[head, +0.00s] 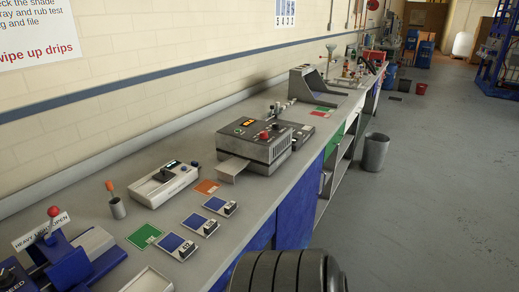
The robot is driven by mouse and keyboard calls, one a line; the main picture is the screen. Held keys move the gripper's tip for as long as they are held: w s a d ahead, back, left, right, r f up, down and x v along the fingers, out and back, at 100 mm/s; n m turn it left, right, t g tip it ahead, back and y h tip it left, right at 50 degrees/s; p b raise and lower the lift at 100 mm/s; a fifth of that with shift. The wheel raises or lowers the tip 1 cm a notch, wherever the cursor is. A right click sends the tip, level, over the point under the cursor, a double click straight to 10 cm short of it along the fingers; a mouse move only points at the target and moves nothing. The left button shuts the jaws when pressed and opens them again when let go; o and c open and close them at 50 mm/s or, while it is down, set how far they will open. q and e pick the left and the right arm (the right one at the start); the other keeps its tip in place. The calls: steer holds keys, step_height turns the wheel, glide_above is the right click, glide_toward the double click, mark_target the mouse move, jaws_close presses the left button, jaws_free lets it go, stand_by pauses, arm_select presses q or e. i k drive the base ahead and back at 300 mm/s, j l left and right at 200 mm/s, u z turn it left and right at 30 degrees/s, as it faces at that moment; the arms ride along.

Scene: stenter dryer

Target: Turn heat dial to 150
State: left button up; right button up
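A grey box-shaped machine (262,150), which looks like the stenter dryer, stands on the bench in the middle of the head view. It has a small lit orange display (248,122) and a red knob (264,135) on its top, and a vented side. A flat tray (232,169) sticks out of its near end. I cannot tell which control is the heat dial, and no dial number is readable. Neither of my grippers is in view.
A blue machine (62,262) with a red-balled lever stands at the near left. A white instrument (165,183), a cup (117,208) and several sample cards lie between it and the grey machine. A grey bin (376,152) stands beside the bench.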

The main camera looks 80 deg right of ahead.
mark_target(264, 135)
steer(key=j+z, duration=0.15)
steer(key=z, duration=2.05)
